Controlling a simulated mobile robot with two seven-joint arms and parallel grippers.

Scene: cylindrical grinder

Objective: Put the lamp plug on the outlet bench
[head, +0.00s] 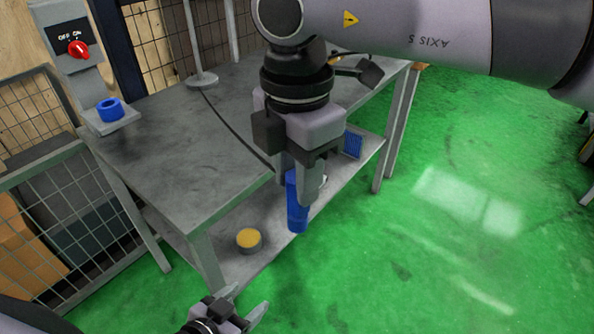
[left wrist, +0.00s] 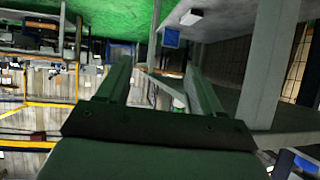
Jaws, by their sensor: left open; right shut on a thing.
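The blue lamp plug (head: 297,212) is in my right gripper (head: 303,185), which is shut on it beside the front edge of the grey bench (head: 165,150). The plug hangs roughly upright, with its upper part partly hidden by the fingers. A dark cable (head: 236,133) runs across the bench top from the lamp base (head: 202,79) toward the plug. A blue round socket (head: 110,110) sits on a small grey ledge at the bench's left end, under the OFF/ON switch (head: 78,49). My left gripper (head: 243,308) is open and empty, low in front of the bench; its fingers show in the left wrist view (left wrist: 160,80).
A yellow-topped round thing (head: 249,239) and a blue box (head: 353,144) are on the lower shelf. A wire mesh fence (head: 50,165) stands on the left. Most of the bench top is clear. Green floor (head: 450,140) lies open to the right.

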